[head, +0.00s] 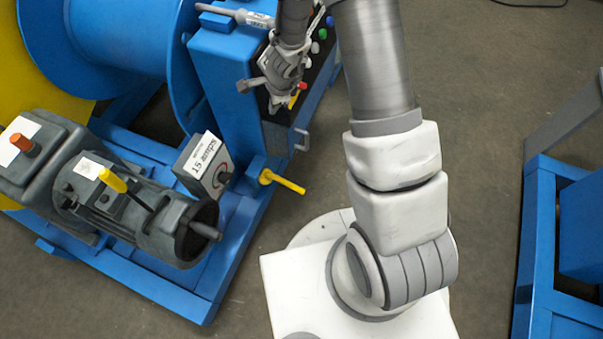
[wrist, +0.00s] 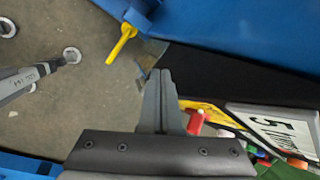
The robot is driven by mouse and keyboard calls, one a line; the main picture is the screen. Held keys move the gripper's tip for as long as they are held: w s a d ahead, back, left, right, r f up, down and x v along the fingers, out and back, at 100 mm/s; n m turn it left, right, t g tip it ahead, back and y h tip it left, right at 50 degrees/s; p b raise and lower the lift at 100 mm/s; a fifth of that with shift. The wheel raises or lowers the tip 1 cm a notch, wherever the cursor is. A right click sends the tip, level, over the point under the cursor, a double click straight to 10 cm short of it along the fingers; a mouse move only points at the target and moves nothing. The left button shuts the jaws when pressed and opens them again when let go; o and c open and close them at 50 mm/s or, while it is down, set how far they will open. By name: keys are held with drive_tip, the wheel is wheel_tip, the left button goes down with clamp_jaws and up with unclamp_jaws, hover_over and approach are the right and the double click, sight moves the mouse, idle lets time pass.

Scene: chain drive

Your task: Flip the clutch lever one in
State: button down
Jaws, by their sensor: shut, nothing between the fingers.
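My gripper (head: 275,106) is shut and empty in front of the blue control cabinet, close to a small red and yellow part. In the wrist view its closed fingers (wrist: 160,78) point toward the floor and the blue frame. A yellow lever (head: 283,181) sticks out from the blue frame below the gripper; it also shows in the wrist view (wrist: 122,44), apart from the fingertips.
Coloured buttons (head: 322,33) line the cabinet (head: 225,75). A large blue drum (head: 120,40) is behind. Another blue frame (head: 540,230) stands at right.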

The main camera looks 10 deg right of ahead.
drive_tip(key=s+d+f+m+g+h+b, duration=0.1)
drive_tip(key=s+f+m, duration=0.1)
drive_tip(key=f, duration=0.5)
drive_tip(key=s+d+f+m+g+h+b, duration=0.1)
drive_tip(key=s+d+f+m, duration=0.1)
drive_tip(key=f, duration=0.5)
drive_tip(key=m+g+h+b, duration=0.1)
drive_tip(key=m+g, duration=0.1)
drive_tip(key=m, duration=0.1)
hover_over(305, 193)
drive_tip(key=s+a, duration=0.1)
wheel_tip(305, 193, down, 9)
drive_tip(key=shift+a, duration=0.15)
drive_tip(key=shift+f, duration=0.1)
drive_tip(key=shift+w+d+f+b, duration=0.2)
drive_tip(key=shift+f+b, duration=1.25)
drive_tip(key=shift+f, duration=0.8)
drive_tip(key=shift+w+d+f+b, duration=0.15)
drive_tip(key=shift+f+b, duration=1.3)
drive_tip(key=shift+f, duration=0.8)
drive_tip(key=shift+w+d+f+b, duration=0.1)
drive_tip(key=shift+w+f+b, duration=0.1)
drive_tip(key=shift+f+b, duration=1.65)
drive_tip(key=shift+f+p, duration=0.4)
